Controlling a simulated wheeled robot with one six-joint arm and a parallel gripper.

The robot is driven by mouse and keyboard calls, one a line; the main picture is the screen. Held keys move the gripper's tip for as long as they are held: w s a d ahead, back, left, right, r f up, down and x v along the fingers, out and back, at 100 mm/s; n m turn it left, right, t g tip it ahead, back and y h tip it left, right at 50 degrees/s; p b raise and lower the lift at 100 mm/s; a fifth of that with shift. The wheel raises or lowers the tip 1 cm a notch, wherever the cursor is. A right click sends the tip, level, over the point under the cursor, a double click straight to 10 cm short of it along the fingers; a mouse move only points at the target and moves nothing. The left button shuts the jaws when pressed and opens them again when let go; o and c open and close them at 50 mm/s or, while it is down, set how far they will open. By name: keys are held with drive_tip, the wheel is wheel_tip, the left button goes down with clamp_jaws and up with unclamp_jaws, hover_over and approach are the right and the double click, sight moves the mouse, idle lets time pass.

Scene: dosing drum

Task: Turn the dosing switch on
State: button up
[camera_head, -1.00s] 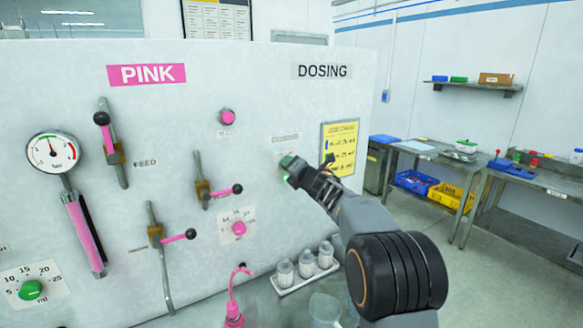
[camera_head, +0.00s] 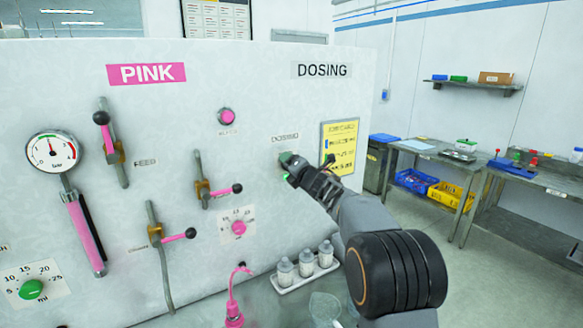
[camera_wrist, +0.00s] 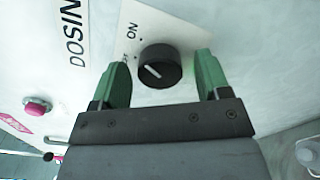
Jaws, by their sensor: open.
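The dosing switch is a round black knob (camera_wrist: 158,72) with a white pointer line, on a white plate marked "ON" at its upper left in the wrist view. A second label beside the knob is partly hidden by a finger. The pointer line slants, its upper end towards that second label. My gripper (camera_wrist: 162,60) is open, with one green finger on each side of the knob and a gap visible on both sides. In the head view my gripper (camera_head: 287,167) is at the panel under the small dosing label and hides the knob.
The panel (camera_head: 265,100) also carries a pink button (camera_head: 227,116), a pink dial (camera_head: 238,228), several pink-handled levers and a gauge (camera_head: 52,151). A yellow notice (camera_head: 340,147) hangs right of the gripper. White bottles (camera_head: 306,263) stand below. Workbenches are far right.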

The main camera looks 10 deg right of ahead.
drive_tip(key=b+v, duration=0.4)
drive_tip(key=v, duration=1)
drive_tip(key=shift+w, duration=0.1)
drive_tip(key=s+d+f+m+g+h, duration=0.1)
drive_tip(key=d+f+m+g+h, duration=0.1)
drive_tip(key=d+f+m+h, duration=0.85)
drive_tip(key=s+a+f+m+g, duration=0.3)
drive_tip(key=s+m+g, duration=0.2)
drive_tip(key=s+m, duration=0.45)
drive_tip(key=s+a+f+m+g+y, duration=0.2)
drive_tip(key=s+a+f+m+g, duration=0.1)
drive_tip(key=s, duration=0.5)
drive_tip(key=s+a+f+m+g+y, duration=0.3)
drive_tip(key=s+a+f+m, duration=0.1)
drive_tip(key=s+a, duration=0.4)
drive_tip(key=shift+s+a+f+m, duration=0.25)
drive_tip(key=shift+s+f+m, duration=0.15)
drive_tip(key=shift+s+m, duration=0.3)
